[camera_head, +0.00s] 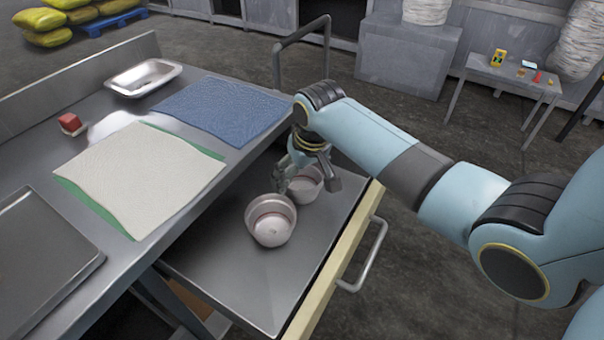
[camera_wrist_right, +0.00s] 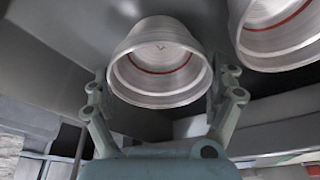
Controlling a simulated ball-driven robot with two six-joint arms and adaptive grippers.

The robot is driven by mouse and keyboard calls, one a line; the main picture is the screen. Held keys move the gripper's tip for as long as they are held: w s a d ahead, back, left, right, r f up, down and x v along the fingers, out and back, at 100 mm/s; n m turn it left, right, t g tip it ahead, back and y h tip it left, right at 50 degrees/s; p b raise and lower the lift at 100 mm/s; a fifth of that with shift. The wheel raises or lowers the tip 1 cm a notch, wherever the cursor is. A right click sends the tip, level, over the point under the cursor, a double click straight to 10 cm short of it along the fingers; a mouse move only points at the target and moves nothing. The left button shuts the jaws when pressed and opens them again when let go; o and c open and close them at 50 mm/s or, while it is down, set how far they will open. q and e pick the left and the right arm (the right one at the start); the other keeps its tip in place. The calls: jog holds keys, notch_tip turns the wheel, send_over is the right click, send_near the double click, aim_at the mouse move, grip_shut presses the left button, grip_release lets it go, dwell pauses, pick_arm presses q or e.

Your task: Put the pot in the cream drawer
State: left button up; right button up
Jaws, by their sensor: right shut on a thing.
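The cream drawer (camera_head: 318,285) is pulled open from under the steel table, with a cream front and a bar handle. A pale metal pot (camera_head: 308,190) is in the drawer's far half. My right gripper (camera_head: 303,178) is shut on this pot, which shows between the fingers in the right wrist view (camera_wrist_right: 160,65); the fingers partly hide it in the head view. I cannot tell whether its base touches the drawer floor. A second similar pot (camera_head: 270,222) stands in the drawer beside it, and also shows at the upper right of the wrist view (camera_wrist_right: 280,35). My left gripper is out of view.
On the table (camera_head: 100,120) are a white cloth (camera_head: 140,172) over a green one, a blue cloth (camera_head: 220,108), a metal tray (camera_head: 143,78), a red cube (camera_head: 70,122) and a dark tray (camera_head: 40,255). The drawer's near floor is clear.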

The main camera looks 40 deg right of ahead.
jog(key=o, duration=0.9)
jog(key=shift+f, duration=0.1)
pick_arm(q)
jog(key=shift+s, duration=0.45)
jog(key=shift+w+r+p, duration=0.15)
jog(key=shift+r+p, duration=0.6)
pick_arm(e)
jog(key=v, duration=1.2)
jog(key=shift+s, duration=0.1)
